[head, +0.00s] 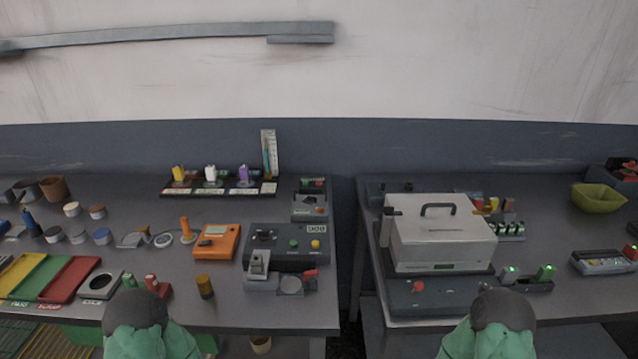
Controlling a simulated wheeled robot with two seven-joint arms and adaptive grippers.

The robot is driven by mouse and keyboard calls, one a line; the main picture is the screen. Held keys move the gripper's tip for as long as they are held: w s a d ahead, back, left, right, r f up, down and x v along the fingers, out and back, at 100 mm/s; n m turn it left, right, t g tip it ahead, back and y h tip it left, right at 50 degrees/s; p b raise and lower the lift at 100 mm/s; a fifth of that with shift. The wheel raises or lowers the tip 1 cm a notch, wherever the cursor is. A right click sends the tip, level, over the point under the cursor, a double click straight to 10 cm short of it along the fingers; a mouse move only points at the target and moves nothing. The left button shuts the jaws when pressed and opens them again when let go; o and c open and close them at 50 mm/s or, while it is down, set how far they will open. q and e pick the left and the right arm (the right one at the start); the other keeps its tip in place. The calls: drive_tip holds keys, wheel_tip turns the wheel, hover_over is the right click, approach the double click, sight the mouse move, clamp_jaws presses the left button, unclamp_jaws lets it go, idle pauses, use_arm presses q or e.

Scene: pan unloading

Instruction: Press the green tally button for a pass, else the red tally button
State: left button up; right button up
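On the left table a small dark box behind the grey tester carries a green and a red part (313,184). At the front left, a dark block holds a green piece (129,280) and red pieces (151,283). I cannot tell which of these are the tally buttons. The grey tester (287,262) has a green button (293,244) and a yellow button (315,245) on top. Two of my arm parts rise at the bottom edge. No gripper fingers show.
Green, yellow and red strips (70,278) lie at the front left. An orange meter (216,241) stands beside the tester. A white lidded box (440,238) stands on the right table, with a green bowl (598,198) further right. A gap separates the tables.

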clamp_jaws()
idle(1.0)
